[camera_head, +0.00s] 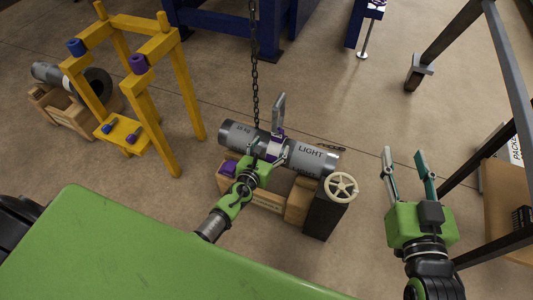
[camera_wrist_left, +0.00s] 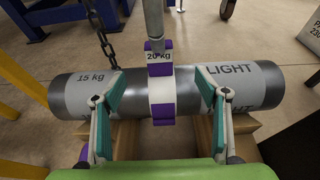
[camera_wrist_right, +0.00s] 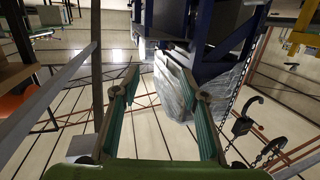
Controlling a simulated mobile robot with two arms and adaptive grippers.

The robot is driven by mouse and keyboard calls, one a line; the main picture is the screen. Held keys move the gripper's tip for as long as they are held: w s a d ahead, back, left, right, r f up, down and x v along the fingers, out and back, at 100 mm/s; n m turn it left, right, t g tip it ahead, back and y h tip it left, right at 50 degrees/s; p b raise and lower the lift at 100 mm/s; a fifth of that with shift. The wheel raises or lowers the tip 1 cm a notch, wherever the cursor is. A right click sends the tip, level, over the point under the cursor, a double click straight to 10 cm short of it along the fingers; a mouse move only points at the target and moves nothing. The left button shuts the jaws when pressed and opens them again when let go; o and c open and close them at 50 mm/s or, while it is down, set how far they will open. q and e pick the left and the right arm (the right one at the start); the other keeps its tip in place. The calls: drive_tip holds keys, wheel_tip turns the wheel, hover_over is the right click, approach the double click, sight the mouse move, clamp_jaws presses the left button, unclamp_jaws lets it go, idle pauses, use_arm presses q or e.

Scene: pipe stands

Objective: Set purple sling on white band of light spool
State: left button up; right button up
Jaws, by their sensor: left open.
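The light spool (camera_head: 311,156) is a grey pipe marked LIGHT and 15 kg, lying on a wooden cradle. It also crosses the left wrist view (camera_wrist_left: 240,88). A purple sling (camera_wrist_left: 162,120) sits at the spool's middle, with purple above and below a white patch (camera_wrist_left: 161,90); a 20 kg label shows near its top. I cannot tell whether the white is the spool's band or part of the sling. My left gripper (camera_head: 266,151) is open, its fingers on either side of the sling, apart from it. My right gripper (camera_head: 405,163) is open and empty, to the right of the spool.
A chain (camera_head: 254,60) hangs behind the spool; a grey upright piece (camera_head: 278,112) rises above the sling. A black block with a cream handwheel (camera_head: 341,187) stands at the cradle's right. A yellow rack (camera_head: 150,95) holds blue and purple rolls. A dark frame stands right.

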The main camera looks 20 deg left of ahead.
use_arm(q)
drive_tip(key=shift+s, duration=1.7)
use_arm(e)
drive_tip(key=shift+s+d+f+g, duration=0.15)
drive_tip(key=shift+f+g, duration=0.1)
drive_tip(key=shift+f, duration=0.3)
drive_tip(key=shift+s+d+f+g, duration=0.15)
drive_tip(key=shift+f+g, duration=0.15)
drive_tip(key=shift+f, duration=0.2)
drive_tip(key=shift+s+f+g, duration=0.15)
drive_tip(key=shift+f+g, duration=0.1)
drive_tip(key=shift+f, duration=0.3)
use_arm(q)
drive_tip(key=v, duration=1.2)
use_arm(e)
drive_tip(key=shift+r, duration=0.1)
use_arm(q)
drive_tip(key=shift+s+f, duration=0.1)
use_arm(e)
drive_tip(key=shift+a, duration=0.1)
